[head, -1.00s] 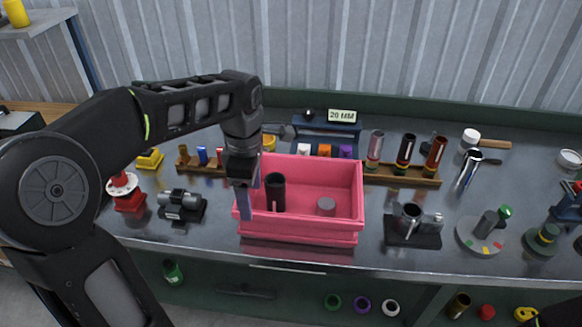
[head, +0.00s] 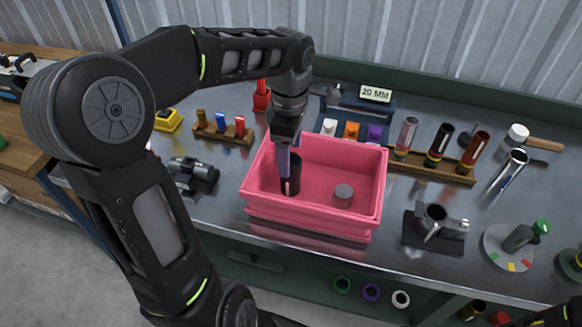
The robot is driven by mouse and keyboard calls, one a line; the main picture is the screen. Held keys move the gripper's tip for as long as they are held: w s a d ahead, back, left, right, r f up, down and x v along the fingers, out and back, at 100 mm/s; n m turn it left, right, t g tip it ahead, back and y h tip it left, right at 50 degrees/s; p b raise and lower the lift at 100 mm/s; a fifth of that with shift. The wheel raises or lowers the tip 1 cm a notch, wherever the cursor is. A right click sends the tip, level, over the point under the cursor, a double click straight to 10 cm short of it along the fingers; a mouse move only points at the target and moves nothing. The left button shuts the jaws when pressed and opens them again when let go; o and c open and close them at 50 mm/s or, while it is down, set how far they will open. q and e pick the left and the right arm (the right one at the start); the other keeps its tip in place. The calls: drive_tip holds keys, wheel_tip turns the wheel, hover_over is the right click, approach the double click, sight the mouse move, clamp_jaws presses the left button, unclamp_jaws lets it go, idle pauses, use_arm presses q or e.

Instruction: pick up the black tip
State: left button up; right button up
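A black tube-shaped tip (head: 292,185) stands upright in the left part of the pink bin (head: 305,224). My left gripper (head: 284,172) points down into the bin, right at the tip. Its visible finger overlaps the tip's upper left side in the head view. The far finger is hidden, so I cannot tell whether the gripper is open or has closed on the tip. Another black tube with coloured bands at its base (head: 440,142) stands in the wooden rack (head: 425,168) right of the bin. My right gripper is not in view.
A short grey cylinder (head: 343,191) lies in the bin's right part. The bin's walls surround the gripper. Behind is a block rack under a "20 MM" sign (head: 376,94). A metal clamp fixture (head: 436,228) stands to the right. A grey vise-like part (head: 192,172) sits left.

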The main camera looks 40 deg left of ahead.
sight(290, 187)
use_arm(q)
drive_tip(key=shift+f, duration=0.35)
drive_tip(key=shift+f, duration=0.1)
wheel_tip(290, 187, down, 5)
drive_tip(key=shift+p, duration=0.75)
drive_tip(key=c, duration=1.3)
